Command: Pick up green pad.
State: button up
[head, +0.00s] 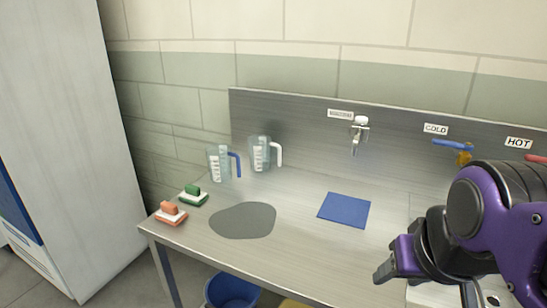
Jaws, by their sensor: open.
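The green pad (193,196), a small scrubber with a green block handle on a white and green base, lies flat at the left end of the steel counter (300,250). It sits just behind an orange pad (171,213) of the same shape. My gripper (402,265) is at the lower right, over the front right part of the counter. It is open and well apart from the green pad. Its fingers are only partly visible against my purple arm.
Two clear jugs, one with a blue handle (223,162) and one with a white handle (264,154), stand behind a grey patch (243,220). A blue cloth (344,210) lies at right. Taps (359,130) line the backsplash. A blue bucket (232,291) stands below.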

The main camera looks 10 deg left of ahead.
aim_at(193, 194)
jog(key=i+j+z, duration=0.1)
jog(key=j+z, duration=0.25)
jog(key=j, duration=0.4)
jog(key=j+z, duration=0.3)
jog(key=j, duration=1.3)
